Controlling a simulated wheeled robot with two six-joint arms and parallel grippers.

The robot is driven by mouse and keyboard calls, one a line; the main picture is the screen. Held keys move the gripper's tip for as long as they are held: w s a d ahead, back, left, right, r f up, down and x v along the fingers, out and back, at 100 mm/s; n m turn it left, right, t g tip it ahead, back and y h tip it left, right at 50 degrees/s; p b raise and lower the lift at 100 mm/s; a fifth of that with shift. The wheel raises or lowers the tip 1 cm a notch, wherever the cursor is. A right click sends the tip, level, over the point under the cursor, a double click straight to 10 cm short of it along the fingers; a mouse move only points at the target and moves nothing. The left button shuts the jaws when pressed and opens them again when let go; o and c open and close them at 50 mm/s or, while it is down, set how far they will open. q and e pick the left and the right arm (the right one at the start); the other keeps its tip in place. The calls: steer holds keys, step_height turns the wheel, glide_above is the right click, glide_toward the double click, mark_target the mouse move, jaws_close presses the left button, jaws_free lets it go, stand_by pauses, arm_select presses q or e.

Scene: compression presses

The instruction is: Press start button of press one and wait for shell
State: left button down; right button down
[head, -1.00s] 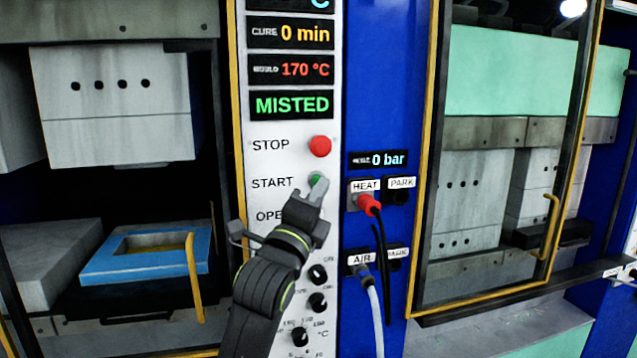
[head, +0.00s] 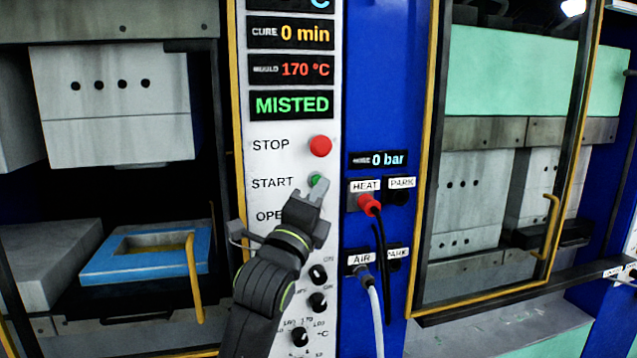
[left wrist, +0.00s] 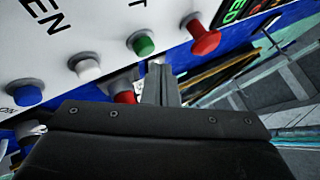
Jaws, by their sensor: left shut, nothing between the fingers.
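The press panel (head: 267,215) carries a green START button (head: 317,180) and, above it, a red STOP button (head: 320,146). My left gripper (head: 316,192) is shut and empty, with its tips just below and partly in front of the green button. In the left wrist view the green button (left wrist: 144,44) stands proud of the panel, beside the shut fingertips (left wrist: 158,72); whether they touch it I cannot tell. Left of the panel, the press is open: a grey upper mould block (head: 117,135) hangs over a blue-framed lower part (head: 105,268). My right gripper is not in view.
The panel displays (head: 291,104) read MISTED, 170 °C and cure 0 min. Right of it, a red HEAT plug (head: 368,202) and an AIR hose (head: 374,315) hang from a blue column. A yellow-edged guard (head: 430,150) stands in front of the neighbouring press.

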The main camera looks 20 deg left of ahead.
arm_select(q)
steer(key=shift+w+a, duration=0.25)
steer(key=shift+w, duration=0.1)
